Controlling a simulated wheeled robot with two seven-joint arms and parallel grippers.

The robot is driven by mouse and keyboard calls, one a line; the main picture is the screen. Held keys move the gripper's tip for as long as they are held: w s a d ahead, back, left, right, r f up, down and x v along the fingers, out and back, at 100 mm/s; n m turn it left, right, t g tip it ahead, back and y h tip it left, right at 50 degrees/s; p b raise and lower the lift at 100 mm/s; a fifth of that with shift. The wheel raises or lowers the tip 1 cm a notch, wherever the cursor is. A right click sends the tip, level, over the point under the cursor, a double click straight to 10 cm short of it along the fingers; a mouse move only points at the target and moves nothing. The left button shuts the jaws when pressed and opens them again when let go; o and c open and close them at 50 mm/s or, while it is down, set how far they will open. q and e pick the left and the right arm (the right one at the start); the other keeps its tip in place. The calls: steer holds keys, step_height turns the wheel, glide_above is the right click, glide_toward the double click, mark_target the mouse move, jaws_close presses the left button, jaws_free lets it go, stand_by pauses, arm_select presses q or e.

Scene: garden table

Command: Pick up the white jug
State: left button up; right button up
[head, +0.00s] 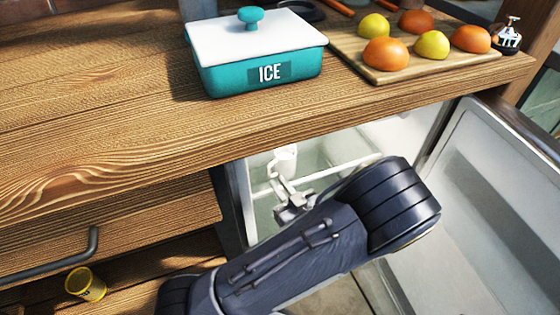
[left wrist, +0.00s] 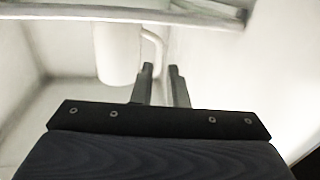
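The white jug (head: 285,160) stands inside the open fridge under the counter, near the white shelf rail. In the left wrist view the jug (left wrist: 117,52) shows its body on the left and its curved handle on the right. My left gripper (head: 287,190) reaches into the fridge just in front of the jug. In the left wrist view its two fingertips (left wrist: 161,70) are a little apart, at the handle's lower part. The handle appears in line with the gap; I cannot tell whether a finger touches it. My right gripper is not in view.
The wooden counter (head: 110,100) overhangs the fridge opening. The open fridge door (head: 480,190) is to the right. On the counter are a teal ICE box (head: 260,70) and a board (head: 400,70) with fruit.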

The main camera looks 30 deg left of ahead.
mark_target(270, 174)
arm_select(q)
steer(key=b+x, duration=0.2)
steer(key=x, duration=0.4)
steer(key=shift+w, duration=0.1)
jaws_close()
steer(key=shift+r, duration=0.2)
